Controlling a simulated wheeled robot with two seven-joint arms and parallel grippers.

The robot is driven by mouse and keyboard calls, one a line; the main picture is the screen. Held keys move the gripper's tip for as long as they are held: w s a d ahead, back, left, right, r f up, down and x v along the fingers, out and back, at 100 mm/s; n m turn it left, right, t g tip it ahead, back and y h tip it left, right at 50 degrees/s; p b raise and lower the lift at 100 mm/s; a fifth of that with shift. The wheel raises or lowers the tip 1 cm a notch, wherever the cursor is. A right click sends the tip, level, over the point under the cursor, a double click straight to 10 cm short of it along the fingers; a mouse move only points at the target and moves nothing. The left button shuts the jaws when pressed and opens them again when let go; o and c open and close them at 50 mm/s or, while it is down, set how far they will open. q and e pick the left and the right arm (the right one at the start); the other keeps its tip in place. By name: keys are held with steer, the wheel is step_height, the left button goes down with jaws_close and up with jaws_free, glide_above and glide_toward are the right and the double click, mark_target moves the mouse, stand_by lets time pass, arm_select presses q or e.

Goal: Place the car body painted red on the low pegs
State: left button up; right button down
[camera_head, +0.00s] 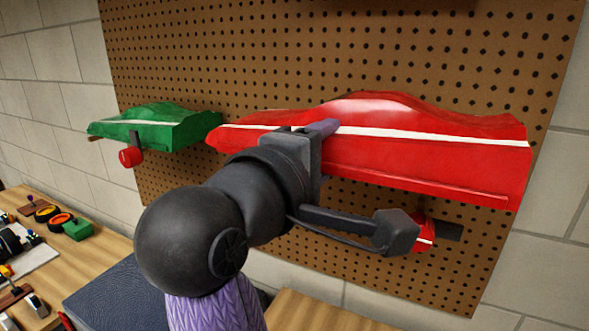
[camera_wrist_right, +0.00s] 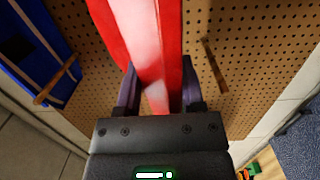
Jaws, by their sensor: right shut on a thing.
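The red car body (camera_head: 430,165) with a white stripe is in front of the pegboard at the right of the head view. My right gripper (camera_head: 318,132) is shut on its left-hand part. The right wrist view shows the red body (camera_wrist_right: 148,35) between the two fingers of my right gripper (camera_wrist_right: 158,92). A wooden peg (camera_wrist_right: 214,65) sticks out of the board beside the body, apart from it. A dark peg-like piece (camera_head: 448,231) shows below the body. I cannot tell whether any peg touches the body. My left gripper is not in view.
A green car body (camera_head: 150,125) is on the pegboard (camera_head: 200,60) at left, with a red-ended piece (camera_head: 131,157) below. A blue body (camera_wrist_right: 40,45) is by another peg (camera_wrist_right: 52,88). Wheels and small parts lie on the wooden bench (camera_head: 80,200).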

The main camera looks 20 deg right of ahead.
mark_target(350, 125)
steer(key=p+x, duration=0.1)
steer(key=x, duration=0.3)
steer(key=p+x, duration=0.1)
steer(key=x, duration=0.4)
steer(key=shift+w+a+r, duration=0.1)
steer(key=shift+w+r, duration=0.05)
steer(key=shift+w, duration=0.25)
step_height(350, 125, down, 8)
steer(key=shift+w+r, duration=0.2)
steer(key=shift+w, duration=0.05)
steer(key=shift+c, duration=1)
jaws_free()
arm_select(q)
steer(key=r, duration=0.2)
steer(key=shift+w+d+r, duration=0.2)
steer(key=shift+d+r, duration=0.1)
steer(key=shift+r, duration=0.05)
arm_select(e)
steer(key=shift+r, duration=0.1)
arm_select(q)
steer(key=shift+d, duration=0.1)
